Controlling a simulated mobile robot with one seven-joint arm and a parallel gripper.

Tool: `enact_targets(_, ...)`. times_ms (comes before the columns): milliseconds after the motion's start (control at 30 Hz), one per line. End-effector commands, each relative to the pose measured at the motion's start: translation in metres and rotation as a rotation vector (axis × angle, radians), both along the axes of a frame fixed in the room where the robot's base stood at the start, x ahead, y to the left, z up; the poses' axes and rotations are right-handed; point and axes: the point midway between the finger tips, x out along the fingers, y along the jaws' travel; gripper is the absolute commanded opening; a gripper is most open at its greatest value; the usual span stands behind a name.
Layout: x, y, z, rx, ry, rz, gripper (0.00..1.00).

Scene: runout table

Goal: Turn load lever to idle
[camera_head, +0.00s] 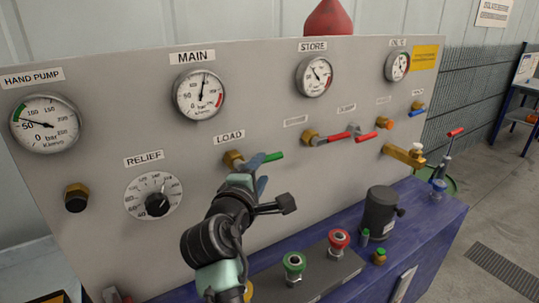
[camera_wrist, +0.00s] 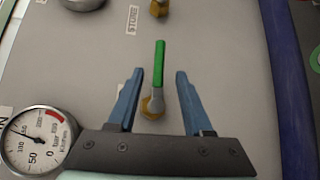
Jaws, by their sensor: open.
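The load lever has a green handle (camera_head: 274,156) on a brass fitting (camera_head: 233,158), just below the LOAD label (camera_head: 230,137) on the grey panel. The handle points right in the head view. In the wrist view the green handle (camera_wrist: 159,62) points up from its brass base (camera_wrist: 152,106). My gripper (camera_head: 262,172) is at the lever, partly covering it in the head view. In the wrist view the blue fingers of my gripper (camera_wrist: 160,75) are open, one on each side of the lever, with gaps on both sides.
Red-handled levers (camera_head: 335,137) sit to the right on the panel (camera_head: 105,100). The relief dial (camera_head: 153,195) is at lower left. The blue bench (camera_head: 425,225) below carries green and red fittings and a dark cylinder (camera_head: 380,212). Gauges line the panel's top.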

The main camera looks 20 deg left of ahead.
Motion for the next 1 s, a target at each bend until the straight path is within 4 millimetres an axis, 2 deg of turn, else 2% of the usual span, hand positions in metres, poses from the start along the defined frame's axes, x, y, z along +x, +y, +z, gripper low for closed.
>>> enact_targets(300, 0.046, 0.006, -0.005, -0.002, -0.001, 0.000, 0.51)
enact_targets(500, 0.065, 0.008, -0.008, -0.001, -0.001, 0.000, 0.51)
enact_targets(700, 0.073, 0.009, -0.010, 0.000, -0.001, 0.000, 0.51)
enact_targets(1000, 0.074, 0.009, -0.010, 0.001, -0.002, 0.001, 0.51)
